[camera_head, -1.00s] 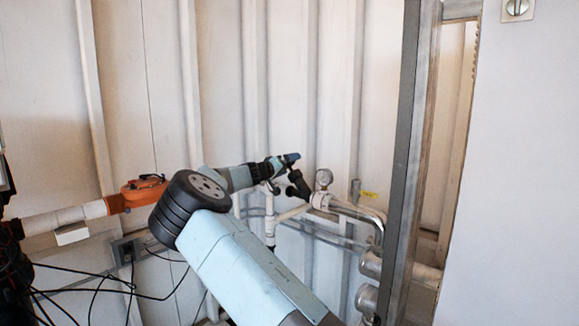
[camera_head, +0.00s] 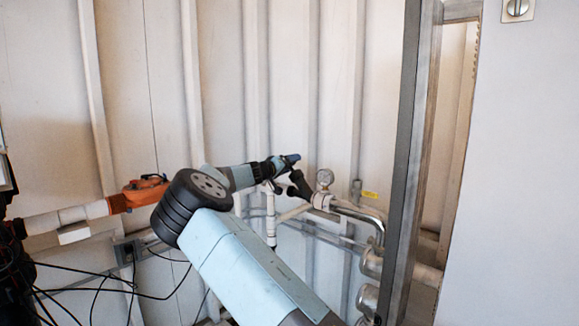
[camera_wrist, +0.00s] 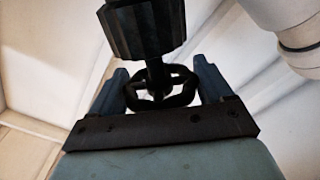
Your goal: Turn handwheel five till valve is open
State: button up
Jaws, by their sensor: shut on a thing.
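A small dark ring-shaped handwheel (camera_wrist: 181,96) sits between the two fingers of my gripper (camera_wrist: 162,82) in the wrist view. The gripper is shut on it, with one finger on each side. A short stem joins the wheel to a ribbed black cylinder (camera_wrist: 143,25) above it. In the head view my gripper (camera_head: 287,161) is at the pipework near the back wall, by a black part (camera_head: 299,184). The wheel itself cannot be made out there, and no number is readable.
Metal pipes (camera_head: 357,212) run right, behind a grey upright post (camera_head: 408,160). An orange valve actuator (camera_head: 145,189) is on a pipe at left, with loose black cables (camera_head: 100,289) below.

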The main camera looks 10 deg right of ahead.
jog(key=shift+a+f+y, duration=0.1)
jog(key=shift+y, duration=0.3)
jog(key=n+t+y, duration=0.1)
jog(key=n+y, duration=0.1)
jog(key=y, duration=0.1)
jog(key=shift+y, duration=0.3)
jog(key=shift+f+n+y, duration=0.1)
jog(key=shift+n+y, duration=0.9)
jog(key=shift+y, duration=1)
jog(key=shift+n+g+y, duration=0.5)
jog(key=shift+n+y, duration=0.5)
jog(key=shift+y, duration=1.3)
jog(key=shift+a+f+n+g+y, duration=0.1)
jog(key=shift+n+g+y, duration=0.6)
jog(key=shift+y, duration=1)
